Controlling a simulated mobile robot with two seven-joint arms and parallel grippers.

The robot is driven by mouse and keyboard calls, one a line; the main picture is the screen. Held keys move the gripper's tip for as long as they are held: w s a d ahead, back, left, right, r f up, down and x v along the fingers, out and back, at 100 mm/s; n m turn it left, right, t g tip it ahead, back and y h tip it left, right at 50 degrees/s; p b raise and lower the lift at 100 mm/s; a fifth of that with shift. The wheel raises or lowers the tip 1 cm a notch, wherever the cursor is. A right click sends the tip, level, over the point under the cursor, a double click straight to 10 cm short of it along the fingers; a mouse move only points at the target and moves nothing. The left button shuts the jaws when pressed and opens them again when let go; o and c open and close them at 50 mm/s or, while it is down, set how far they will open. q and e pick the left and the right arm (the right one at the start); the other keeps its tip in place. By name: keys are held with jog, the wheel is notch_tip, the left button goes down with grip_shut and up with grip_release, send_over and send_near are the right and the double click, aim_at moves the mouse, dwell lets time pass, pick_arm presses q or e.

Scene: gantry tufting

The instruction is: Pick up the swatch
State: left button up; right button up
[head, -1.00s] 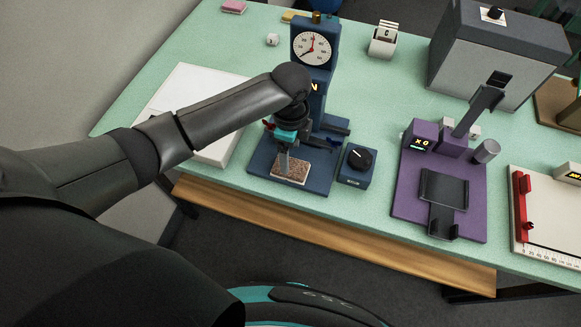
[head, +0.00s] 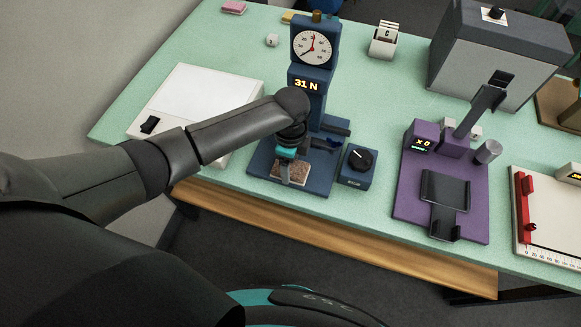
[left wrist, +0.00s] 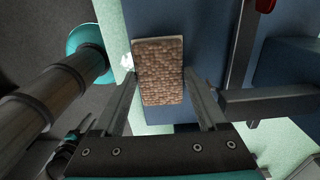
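The swatch, a small rectangle with a brown pebbled face and pale edge, lies on the blue base plate (head: 322,181) of the dial instrument (head: 316,90). In the head view the swatch (head: 301,173) is partly covered by my left gripper (head: 287,177), which reaches down over it. In the left wrist view the swatch (left wrist: 159,72) sits between the two fingers of my left gripper (left wrist: 160,76), one along each long side. The fingers are apart; whether they touch its edges I cannot tell. My right gripper is not in view.
The instrument's display reads 31 N. A dark bracket (left wrist: 262,103) sticks out close to the right finger. A blue knob box (head: 357,167) and a purple stand (head: 405,202) are to the right. A white board (head: 190,92) lies to the left.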

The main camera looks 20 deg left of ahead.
pick_arm(q)
jog(key=c, duration=0.6)
